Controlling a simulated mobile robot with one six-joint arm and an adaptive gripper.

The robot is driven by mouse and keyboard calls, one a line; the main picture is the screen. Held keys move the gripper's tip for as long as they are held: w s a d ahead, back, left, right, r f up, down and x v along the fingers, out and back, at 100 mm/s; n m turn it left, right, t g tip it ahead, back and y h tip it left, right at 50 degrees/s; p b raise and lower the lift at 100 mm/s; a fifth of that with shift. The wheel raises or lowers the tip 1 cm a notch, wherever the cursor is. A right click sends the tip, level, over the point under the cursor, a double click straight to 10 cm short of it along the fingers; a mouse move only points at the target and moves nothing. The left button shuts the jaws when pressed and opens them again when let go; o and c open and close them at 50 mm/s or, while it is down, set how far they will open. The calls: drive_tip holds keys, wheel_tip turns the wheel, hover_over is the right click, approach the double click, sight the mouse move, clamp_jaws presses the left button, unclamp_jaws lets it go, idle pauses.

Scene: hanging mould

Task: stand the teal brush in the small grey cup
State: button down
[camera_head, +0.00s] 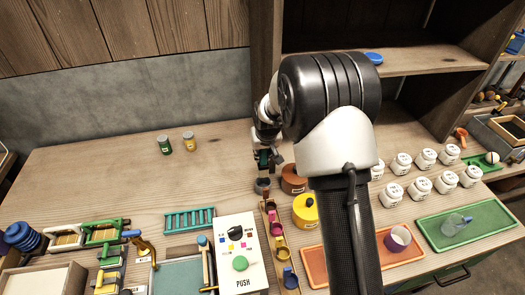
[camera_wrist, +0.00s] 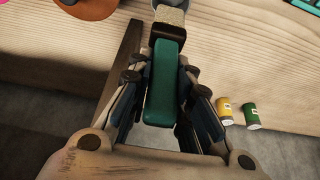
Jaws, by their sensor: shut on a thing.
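My gripper (camera_wrist: 161,82) is shut on the teal brush (camera_wrist: 163,75), with one finger on each side of its handle. In the wrist view the brush's dark band and pale bristle end point away from me, towards the top edge. The small grey cup (camera_head: 262,187) stands on the bench in the head view, directly below my gripper (camera_head: 268,158). The teal handle shows as a small patch (camera_head: 263,157) there. The bristle end is close to the cup's mouth; I cannot tell whether it is inside or just above. My arm hides part of the scene.
An orange-brown round pot (camera_head: 293,180) stands close right of the cup, and a yellow pot (camera_head: 305,208) is nearer. A wooden rack (camera_head: 270,212) lies in front. A green jar (camera_head: 164,145) and a yellow jar (camera_head: 189,142) stand left. The bench between is clear.

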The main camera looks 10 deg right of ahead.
wheel_tip(320, 180, down, 7)
drive_tip(key=b, duration=0.4)
drive_tip(key=shift+r, duration=0.15)
drive_tip(key=c, duration=1.4)
unclamp_jaws()
drive_tip(key=shift+o, duration=0.2)
drive_tip(key=v, duration=1.2)
